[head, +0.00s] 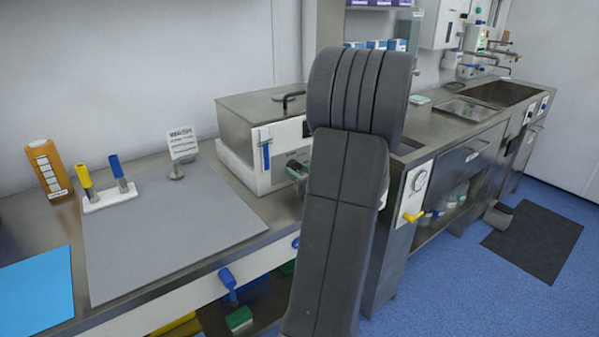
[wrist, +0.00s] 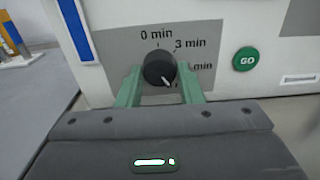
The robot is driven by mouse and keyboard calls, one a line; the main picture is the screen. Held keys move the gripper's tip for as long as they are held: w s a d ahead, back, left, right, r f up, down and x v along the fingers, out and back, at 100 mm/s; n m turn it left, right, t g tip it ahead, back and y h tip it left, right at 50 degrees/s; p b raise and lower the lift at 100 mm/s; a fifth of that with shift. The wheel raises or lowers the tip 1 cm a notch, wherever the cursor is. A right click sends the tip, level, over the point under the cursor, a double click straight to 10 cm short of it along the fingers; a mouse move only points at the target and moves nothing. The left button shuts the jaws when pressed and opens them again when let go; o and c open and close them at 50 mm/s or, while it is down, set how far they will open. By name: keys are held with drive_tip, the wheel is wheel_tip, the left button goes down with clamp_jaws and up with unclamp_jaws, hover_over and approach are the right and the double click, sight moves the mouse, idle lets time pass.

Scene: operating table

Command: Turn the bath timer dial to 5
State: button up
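The bath timer dial (wrist: 158,67) is a round black knob on a grey panel on the white front of the bath (head: 262,160). Its pale pointer aims down and slightly right, below a partly covered "min" label (wrist: 203,66). "0 min" is above the dial and "3 min" at its upper right. My gripper (wrist: 161,72) has its green fingers on either side of the dial, with narrow gaps seeming to show. In the head view my arm hides most of the gripper and the dial.
A green GO button (wrist: 246,60) is right of the dial. A blue strip (head: 265,151) is on the bath's left front. A grey mat (head: 170,235), a sign (head: 183,143) and an orange bottle (head: 48,170) are on the counter at left. A sink (head: 497,92) is at far right.

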drive_tip(key=shift+f+n+b, duration=0.15)
drive_tip(key=shift+n+b, duration=0.25)
drive_tip(key=shift+b, duration=0.25)
drive_tip(key=shift+f+n+b, duration=0.15)
drive_tip(key=shift+n+b, duration=0.45)
drive_tip(key=shift+b, duration=0.35)
drive_tip(key=n+b, duration=0.3)
drive_tip(key=b, duration=0.1)
drive_tip(key=shift+b, duration=0.4)
drive_tip(key=n+b, duration=0.3)
drive_tip(key=shift+b, duration=0.4)
drive_tip(key=shift+r+n+b, duration=0.2)
drive_tip(key=shift+n+b, duration=0.7)
drive_tip(key=shift+r, duration=0.1)
drive_tip(key=o, duration=1)
drive_tip(key=shift+c, duration=0.2)
drive_tip(key=shift+s+d, duration=0.1)
drive_tip(key=shift+d, duration=0.05)
